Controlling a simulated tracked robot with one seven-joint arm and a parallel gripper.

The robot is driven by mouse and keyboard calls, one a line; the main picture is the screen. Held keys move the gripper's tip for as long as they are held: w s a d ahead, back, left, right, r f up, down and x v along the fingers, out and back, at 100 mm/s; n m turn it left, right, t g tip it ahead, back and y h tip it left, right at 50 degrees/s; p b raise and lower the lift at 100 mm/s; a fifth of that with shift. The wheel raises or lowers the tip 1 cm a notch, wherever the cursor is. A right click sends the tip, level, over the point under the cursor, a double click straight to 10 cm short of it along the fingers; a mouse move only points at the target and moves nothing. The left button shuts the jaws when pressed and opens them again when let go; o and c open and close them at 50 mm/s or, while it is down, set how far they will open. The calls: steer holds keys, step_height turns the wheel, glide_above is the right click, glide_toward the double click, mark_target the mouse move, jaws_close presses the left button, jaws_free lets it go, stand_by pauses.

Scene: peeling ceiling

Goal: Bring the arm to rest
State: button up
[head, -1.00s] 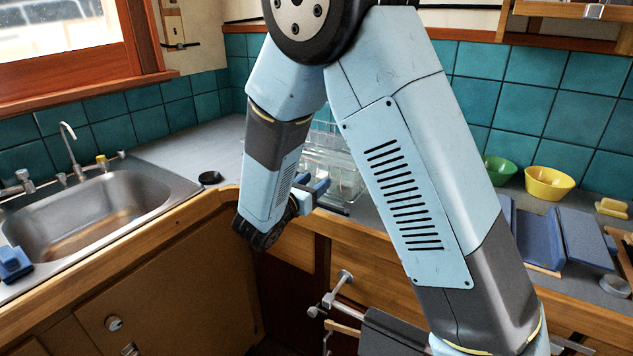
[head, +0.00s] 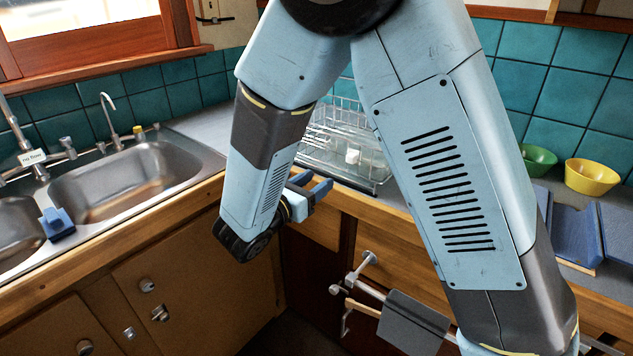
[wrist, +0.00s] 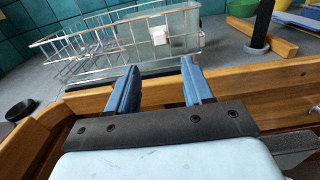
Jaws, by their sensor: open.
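My gripper (head: 322,186) shows at the end of my folded light-blue arm, close to the front edge of the counter, just before the dish rack. In the wrist view my gripper (wrist: 160,82) has its two blue fingers apart with nothing between them. The wire dish rack (wrist: 130,40) stands on the counter beyond the fingertips, apart from them as far as I can tell. The dish rack also shows in the head view (head: 345,135), partly hidden by my arm.
A double sink (head: 110,185) with a blue object (head: 56,224) on its rim is at left. A green bowl (head: 538,159) and a yellow bowl (head: 592,177) stand at right. A rail with a grey cloth (head: 412,322) juts out below the counter. Open floor is barely visible.

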steer(key=shift+d, duration=0.1)
steer(key=s+d+r+m+g, duration=0.2)
steer(key=d+m+g, duration=0.25)
steer(key=d, duration=0.35)
steer(key=s+d+r+m+g, duration=0.2)
steer(key=d+r+m+g, duration=0.15)
steer(key=d+m, duration=0.35)
steer(key=s+d+r+m+g, duration=0.2)
steer(key=d+m+g, duration=0.2)
steer(key=d, duration=0.5)
steer(key=s+d+r+m+t+y, duration=0.1)
steer(key=s+d+r+m+y, duration=0.1)
steer(key=s+m+y, duration=0.3)
steer(key=s+d+r+m+t+y, duration=0.1)
steer(key=s+d+r+m+y, duration=0.2)
steer(key=m, duration=0.6)
steer(key=shift+s+r+t+y, duration=0.3)
steer(key=shift+s+r+y, duration=0.7)
steer(key=shift+s, duration=0.9)
steer(key=shift+r, duration=0.1)
